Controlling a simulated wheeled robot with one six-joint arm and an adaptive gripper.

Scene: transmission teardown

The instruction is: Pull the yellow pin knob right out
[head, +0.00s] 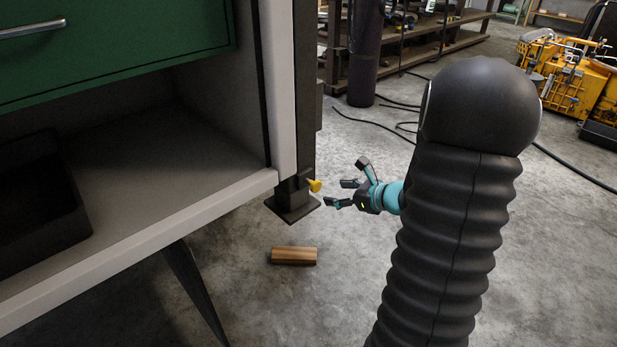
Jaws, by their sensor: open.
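The yellow pin knob (314,186) sticks out to the right from the dark post (293,192) at the corner of the bench, just above a flat square foot plate (293,208). My gripper (346,188) is to the right of the knob, with its fingers spread and pointing left toward it. The gripper is open and empty. A gap shows between the fingertips and the knob in this view; the depth between them is hard to judge.
A wooden block (294,256) lies on the concrete floor below. The bench shelf (190,160) holds a black bin (40,215) at left. A dark cylinder (364,60), cables and yellow machinery (565,75) stand behind.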

